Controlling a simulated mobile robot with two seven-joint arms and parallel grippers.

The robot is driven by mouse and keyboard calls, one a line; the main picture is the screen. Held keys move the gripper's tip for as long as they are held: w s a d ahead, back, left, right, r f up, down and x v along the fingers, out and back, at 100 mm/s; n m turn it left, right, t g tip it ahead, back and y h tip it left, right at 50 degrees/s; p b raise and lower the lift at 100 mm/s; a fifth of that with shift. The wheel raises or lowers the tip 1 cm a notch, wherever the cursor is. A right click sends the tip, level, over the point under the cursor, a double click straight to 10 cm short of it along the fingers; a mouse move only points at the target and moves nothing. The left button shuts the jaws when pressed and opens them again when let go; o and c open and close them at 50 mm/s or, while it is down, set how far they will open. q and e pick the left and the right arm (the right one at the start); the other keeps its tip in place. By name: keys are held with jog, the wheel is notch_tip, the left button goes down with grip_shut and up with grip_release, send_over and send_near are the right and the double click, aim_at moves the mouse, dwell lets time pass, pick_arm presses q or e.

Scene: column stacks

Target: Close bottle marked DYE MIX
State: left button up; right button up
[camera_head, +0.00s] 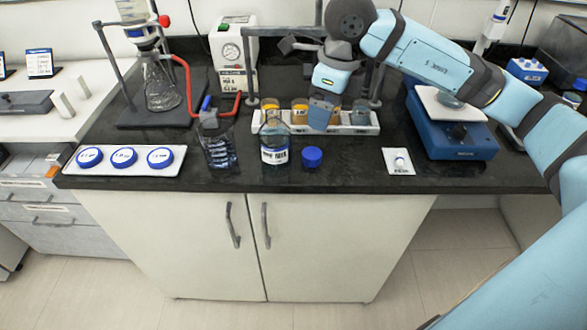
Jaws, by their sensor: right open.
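A clear glass bottle (274,139) with a white label stands upright near the front of the black counter; its neck looks open and the small print is hard to read. A loose blue screw cap (312,157) sits on the counter just right of the bottle. My right gripper (322,113) comes down from above, behind and above the blue cap and right of the bottle's neck. It is open and appears to touch neither the cap nor the bottle. My left gripper is not in view.
A white rack (350,128) with amber vials stands behind the bottle. A dark-filled beaker (219,152) is left of it. A white tray (75,166) holds three blue-rimmed lids. A blue stirrer (455,143) and a white card (399,170) are right. The counter's front edge is close.

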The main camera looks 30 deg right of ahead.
jog(key=shift+w+d+r+h, duration=0.15)
jog(key=shift+w+d+h, duration=0.05)
jog(key=shift+d+h, duration=0.25)
send_over(312, 153)
jog(key=s+d, duration=0.1)
notch_tip(312, 153, down, 8)
jog(key=shift+s+f+b, duration=0.15)
jog(key=shift+b, duration=0.3)
jog(key=shift+f, duration=0.15)
jog(key=f, duration=0.3)
jog(key=w+a+f, duration=0.1)
jog(key=f, duration=0.1)
jog(key=shift+w, duration=0.1)
